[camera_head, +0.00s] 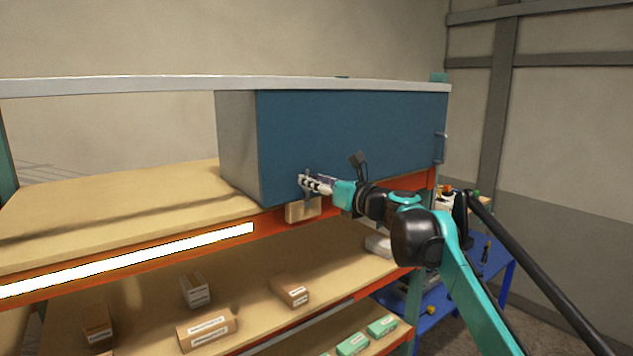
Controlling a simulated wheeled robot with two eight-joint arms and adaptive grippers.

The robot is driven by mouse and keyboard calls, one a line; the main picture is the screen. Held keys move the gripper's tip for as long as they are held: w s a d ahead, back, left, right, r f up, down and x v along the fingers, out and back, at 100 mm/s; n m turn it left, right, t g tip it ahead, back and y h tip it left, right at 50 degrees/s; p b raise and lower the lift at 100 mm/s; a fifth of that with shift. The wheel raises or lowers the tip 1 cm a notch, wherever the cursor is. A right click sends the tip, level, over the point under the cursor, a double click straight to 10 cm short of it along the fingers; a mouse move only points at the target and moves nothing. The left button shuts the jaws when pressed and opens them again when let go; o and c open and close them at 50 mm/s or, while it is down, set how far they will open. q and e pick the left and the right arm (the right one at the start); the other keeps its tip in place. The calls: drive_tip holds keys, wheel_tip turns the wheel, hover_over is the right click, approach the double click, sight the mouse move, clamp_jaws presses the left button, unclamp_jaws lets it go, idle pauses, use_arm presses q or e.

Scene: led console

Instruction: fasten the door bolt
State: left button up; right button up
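A blue cabinet door (350,130) closes the front of a grey box on the upper shelf. A small metal bolt (306,176) sits low on the door's left part, above a light wooden block (303,209) at the shelf edge. My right gripper (315,184) is at the bolt, its fingertips touching it or just in front of it. The fingers are small and overlap the bolt, so I cannot tell whether they are open or shut, or how far the bolt is slid. My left gripper is not in view.
A handle (440,148) stands out at the door's right edge. An orange shelf beam (220,240) with a bright light strip runs below. Several cartons (207,328) lie on the lower shelf. A blue table (485,265) stands at the right.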

sight(308, 189)
drive_tip(key=shift+w, duration=0.1)
clamp_jaws()
drive_tip(key=shift+f+b, duration=0.95)
drive_tip(key=shift+f, duration=0.6)
drive_tip(key=shift+a+r, duration=0.1)
unclamp_jaws()
drive_tip(key=o, duration=0.3)
drive_tip(key=shift+w+d, duration=0.1)
drive_tip(key=shift+d, duration=0.1)
drive_tip(key=shift+s, duration=0.25)
drive_tip(key=v, duration=1.1)
drive_tip(key=shift+s+d, duration=0.2)
drive_tip(key=shift+d, duration=0.15)
